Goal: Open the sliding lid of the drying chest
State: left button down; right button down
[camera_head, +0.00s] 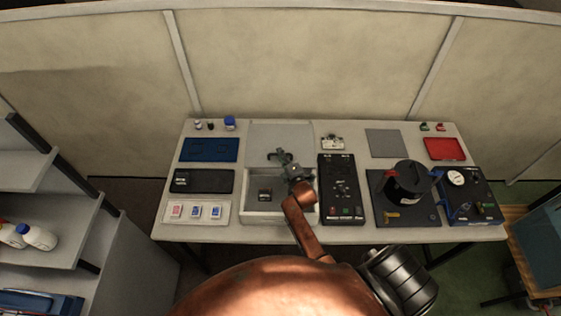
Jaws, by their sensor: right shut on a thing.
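The drying chest (247,200) is a pale box in the middle of the table. Its light grey sliding lid (280,133) lies toward the back, and the front of the chest is uncovered. A small dark block (265,195) shows inside on the chest floor. My right gripper (280,157) reaches over the chest from the front, at the near part of the lid. It is shut on what appears to be the lid's handle, which the dark fingers mostly hide. My left gripper is not in view.
A black control panel (341,190) stands close to the right of the chest. Left are a black case (204,181) and a white tray (196,212) of small packets. A dark round device (407,182) stands further right. A partition wall closes off the back.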

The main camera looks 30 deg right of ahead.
jog(key=shift+s+a, duration=0.15)
jog(key=shift+s, duration=0.1)
jog(key=c, duration=2.3)
grip_release()
jog(key=shift+c, duration=0.2)
jog(key=shift+o, duration=0.2)
jog(key=shift+w, duration=0.1)
jog(key=v, duration=1.2)
